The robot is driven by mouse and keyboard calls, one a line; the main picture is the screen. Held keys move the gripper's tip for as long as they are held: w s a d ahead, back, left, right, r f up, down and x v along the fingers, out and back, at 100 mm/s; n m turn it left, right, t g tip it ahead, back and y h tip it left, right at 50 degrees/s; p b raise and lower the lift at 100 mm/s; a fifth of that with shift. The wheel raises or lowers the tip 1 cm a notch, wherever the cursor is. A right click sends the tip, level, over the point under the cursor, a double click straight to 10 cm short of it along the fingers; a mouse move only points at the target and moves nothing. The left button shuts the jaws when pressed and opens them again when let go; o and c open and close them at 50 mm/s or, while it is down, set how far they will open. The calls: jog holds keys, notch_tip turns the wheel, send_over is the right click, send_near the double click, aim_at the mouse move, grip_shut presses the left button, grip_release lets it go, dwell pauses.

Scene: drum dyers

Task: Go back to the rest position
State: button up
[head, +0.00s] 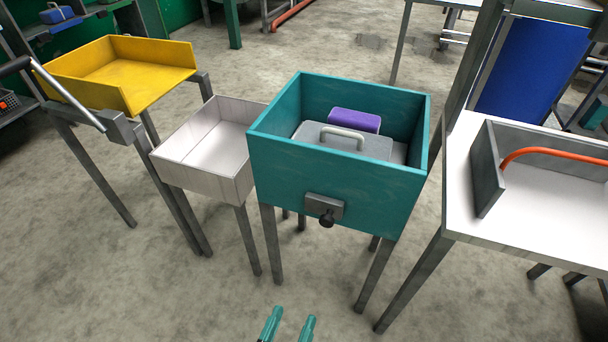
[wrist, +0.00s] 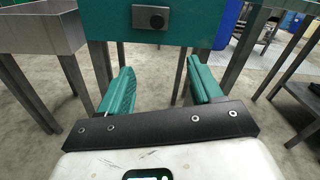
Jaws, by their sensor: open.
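My gripper (head: 288,326) shows at the bottom edge of the head view, with its two teal fingers apart and nothing between them. In the wrist view the open gripper (wrist: 160,88) points at the front of the teal box (wrist: 102,20), below its dark knob (wrist: 151,17). In the head view the teal box (head: 320,170) stands on grey legs, ahead of and above my fingertips, apart from them. A grey lid with a pale handle (head: 343,137) and a purple block (head: 354,121) lie inside it.
A pale open tray (head: 205,178) and a yellow tray (head: 125,75) stand on legs to the left. A white table (head: 530,212) with a grey plate and an orange bar (head: 550,153) is at the right. The concrete floor (head: 130,275) at the front left is clear.

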jog(key=s+d+m+g+h+p, duration=0.1)
jog(key=s+d+m+g+p, duration=0.15)
jog(key=d+m+g, duration=0.55)
jog(key=s+d+m+g+h+p, duration=0.1)
jog(key=d+m+g+h+p, duration=0.2)
jog(key=d+m, duration=0.95)
jog(key=s+d+r+m+g+y+p, duration=0.2)
jog(key=s+d+r+m+y, duration=0.1)
jog(key=s+d+m+y, duration=0.1)
jog(key=s+d+r+m+g+y+p, duration=0.3)
jog(key=s+m, duration=0.5)
jog(key=m, duration=0.3)
jog(key=d+r+y, duration=0.1)
jog(key=d+y, duration=0.1)
jog(key=y, duration=0.1)
jog(key=shift+c, duration=0.4)
